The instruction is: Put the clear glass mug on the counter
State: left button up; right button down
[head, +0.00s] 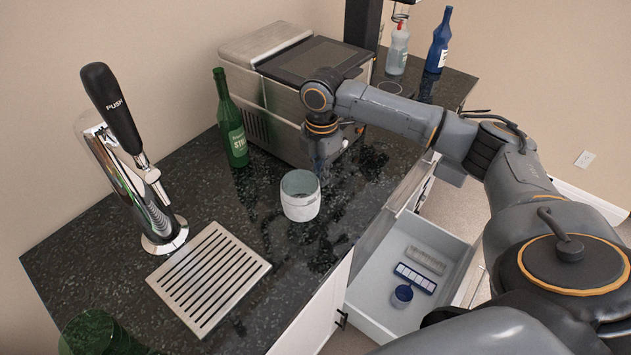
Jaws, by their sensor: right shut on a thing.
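The mug (300,203), a pale, whitish see-through-looking cup with an open top, is upright at the middle of the dark counter (255,205). It looks to be at counter height; whether its base touches the surface is hard to tell. My right gripper (321,164) points down at the mug's right rear rim and is shut on it. The fingertips are small and dark against the counter, and the mug's handle cannot be made out. My left gripper is not in view.
A green bottle (232,125) and a steel machine (290,85) stand behind the mug. A beer tap (135,180), drip tray (208,277) and green glass (92,335) are at left.

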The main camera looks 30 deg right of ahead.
aim_at(306, 191)
jog(key=shift+w+a+f, duration=0.3)
jog(key=shift+a+f, duration=0.05)
jog(key=shift+f, duration=0.15)
notch_tip(306, 191, down, 2)
jog(key=shift+w+a+f+p, duration=0.1)
jog(key=shift+f+p, duration=0.1)
jog(key=shift+p, duration=0.55)
jog(key=shift+f, duration=0.4)
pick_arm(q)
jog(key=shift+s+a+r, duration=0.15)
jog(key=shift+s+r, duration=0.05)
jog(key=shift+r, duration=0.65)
pick_arm(e)
jog(key=shift+f, duration=0.1)
jog(key=shift+f, duration=0.1)
jog(key=c, duration=1.5)
grip_release()
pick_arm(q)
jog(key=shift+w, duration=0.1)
pick_arm(e)
jog(key=shift+o, duration=0.2)
